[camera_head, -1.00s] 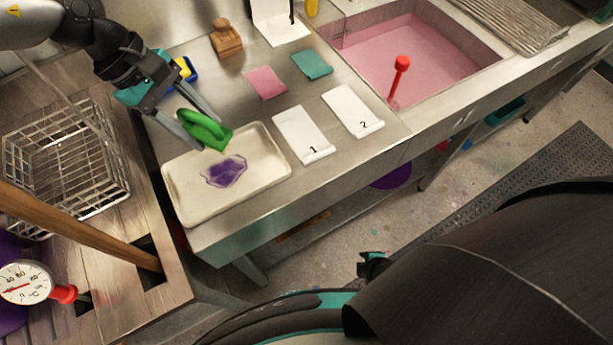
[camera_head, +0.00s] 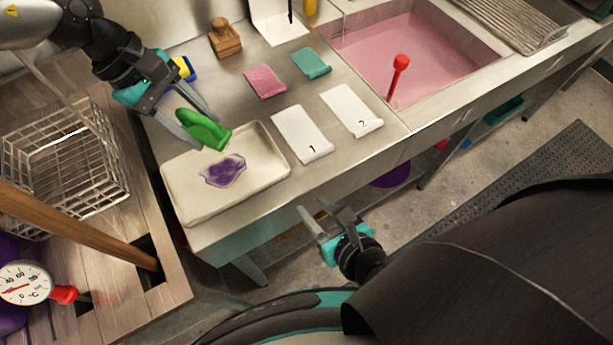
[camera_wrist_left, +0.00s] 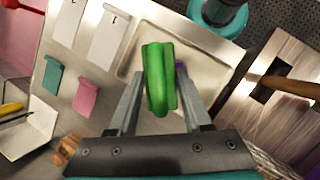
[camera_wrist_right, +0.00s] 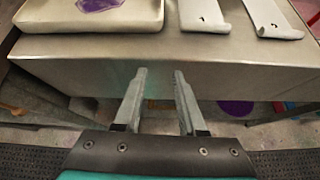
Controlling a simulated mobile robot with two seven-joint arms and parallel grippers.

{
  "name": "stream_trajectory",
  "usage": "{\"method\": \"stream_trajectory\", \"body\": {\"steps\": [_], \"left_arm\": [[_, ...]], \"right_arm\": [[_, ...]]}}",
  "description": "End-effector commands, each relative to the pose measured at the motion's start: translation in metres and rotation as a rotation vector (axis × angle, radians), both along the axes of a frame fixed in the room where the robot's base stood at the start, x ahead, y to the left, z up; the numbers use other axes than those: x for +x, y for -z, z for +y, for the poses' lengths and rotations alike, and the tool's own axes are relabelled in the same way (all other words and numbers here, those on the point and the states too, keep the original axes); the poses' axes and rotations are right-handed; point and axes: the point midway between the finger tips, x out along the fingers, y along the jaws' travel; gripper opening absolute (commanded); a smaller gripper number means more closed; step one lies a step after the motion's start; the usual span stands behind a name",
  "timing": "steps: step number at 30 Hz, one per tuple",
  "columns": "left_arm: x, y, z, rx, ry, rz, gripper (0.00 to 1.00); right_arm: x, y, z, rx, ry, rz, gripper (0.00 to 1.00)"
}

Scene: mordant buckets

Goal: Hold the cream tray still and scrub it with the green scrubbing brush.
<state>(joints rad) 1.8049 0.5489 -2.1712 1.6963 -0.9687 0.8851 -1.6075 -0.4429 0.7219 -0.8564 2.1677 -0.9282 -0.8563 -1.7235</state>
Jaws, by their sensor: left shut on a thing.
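The cream tray (camera_head: 250,190) lies on the steel counter near its front left corner, with a purple stain (camera_head: 224,171) on its floor. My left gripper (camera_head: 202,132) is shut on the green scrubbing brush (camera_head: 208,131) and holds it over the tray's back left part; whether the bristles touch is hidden. In the left wrist view the brush (camera_wrist_left: 159,80) sits between the fingers and covers most of the stain. My right gripper (camera_head: 324,215) is open and empty, in front of the counter edge. In the right wrist view the tray's front rim (camera_wrist_right: 90,27) is at the upper left.
Two white numbered cards (camera_head: 301,135) lie right of the tray. Pink (camera_head: 265,82) and teal (camera_head: 311,63) swatches and a wooden block (camera_head: 225,40) lie behind. A sink (camera_head: 415,50) with pink liquid is at the right. A wire basket (camera_head: 65,165) stands left.

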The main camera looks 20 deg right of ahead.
Motion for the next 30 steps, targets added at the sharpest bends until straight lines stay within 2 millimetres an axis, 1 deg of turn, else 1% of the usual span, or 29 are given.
{"method": "stream_trajectory", "body": {"steps": [1,3,6,9,14,27,30], "left_arm": [[0.0,0.0,0.0,0.0,0.0,0.0,0.05],[0.0,0.0,0.0,0.0,0.0,0.0,0.05],[0.0,0.0,0.0,0.0,0.0,0.0,0.05],[0.0,0.0,0.0,0.0,0.0,0.0,0.05],[0.0,0.0,0.0,0.0,0.0,0.0,0.05],[0.0,0.0,0.0,0.0,0.0,0.0,0.05],[0.0,0.0,0.0,0.0,0.0,0.0,0.05]], "right_arm": [[0.009,-0.019,0.003,-0.013,-0.02,-0.057,0.4],[0.02,-0.037,0.004,-0.02,-0.028,-0.115,0.4],[0.03,-0.053,0.005,-0.022,-0.031,-0.167,0.4],[0.036,-0.059,0.006,-0.022,-0.031,-0.192,0.4],[0.051,-0.055,0.008,-0.021,-0.029,-0.198,0.4],[0.121,-0.025,0.021,-0.019,-0.028,-0.195,0.4],[0.131,-0.02,0.023,-0.02,-0.028,-0.194,0.4]]}}
